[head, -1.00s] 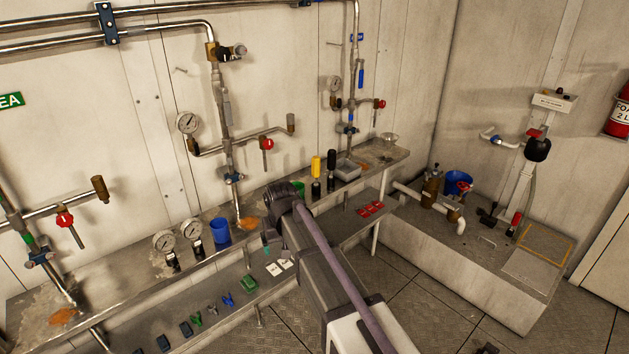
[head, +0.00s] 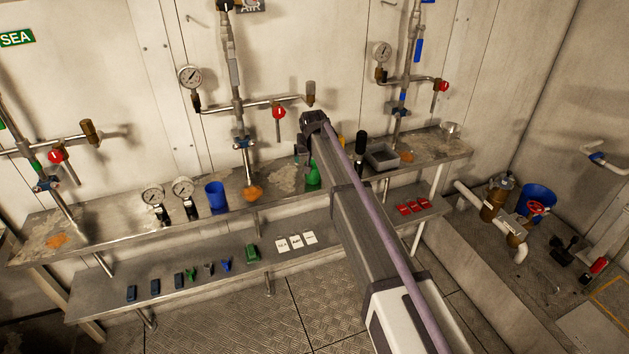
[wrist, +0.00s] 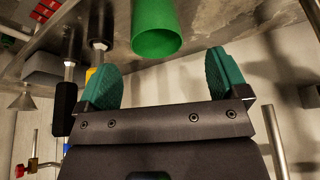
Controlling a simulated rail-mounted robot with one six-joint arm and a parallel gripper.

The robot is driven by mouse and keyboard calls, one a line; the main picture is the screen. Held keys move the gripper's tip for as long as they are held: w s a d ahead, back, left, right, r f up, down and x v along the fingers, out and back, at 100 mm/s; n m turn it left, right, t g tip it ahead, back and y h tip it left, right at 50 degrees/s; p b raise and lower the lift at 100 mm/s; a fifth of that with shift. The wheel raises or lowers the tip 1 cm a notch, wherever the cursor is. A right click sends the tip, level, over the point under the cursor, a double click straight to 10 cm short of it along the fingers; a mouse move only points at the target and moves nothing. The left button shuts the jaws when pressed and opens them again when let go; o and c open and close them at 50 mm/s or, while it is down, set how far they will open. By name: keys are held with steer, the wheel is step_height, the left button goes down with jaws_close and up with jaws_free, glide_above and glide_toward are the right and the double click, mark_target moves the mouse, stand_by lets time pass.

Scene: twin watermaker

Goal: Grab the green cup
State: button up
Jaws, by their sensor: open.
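The green cup (head: 313,175) stands on the upper bench in the head view, partly hidden by my arm. In the wrist view the green cup (wrist: 154,28) is at the top centre, just beyond the fingertips and roughly between them sideways. My gripper (wrist: 162,72) has two teal fingers spread wide with nothing between them. In the head view my gripper (head: 303,150) hangs above and beside the cup, mostly hidden by its own wrist. The cup and fingers appear apart.
Black-handled (head: 361,145) and yellow-handled tools stand right of the cup, near a grey tray (head: 382,158). A blue cup (head: 215,197) and gauges (head: 153,197) stand left. Pipes with a red valve (head: 278,112) hang above. The lower shelf holds white cards (head: 296,241) and small clips.

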mark_target(313, 172)
steer(key=shift+b+x, duration=0.3)
steer(key=shift+x, duration=0.85)
steer(key=shift+s+r, duration=0.1)
steer(key=b+x, duration=0.4)
steer(key=x, duration=0.1)
steer(key=shift+d+f+b, duration=0.25)
steer(key=shift+b, duration=0.15)
steer(key=shift+r, duration=0.25)
steer(key=c, duration=1)
steer(key=shift+o, duration=0.2)
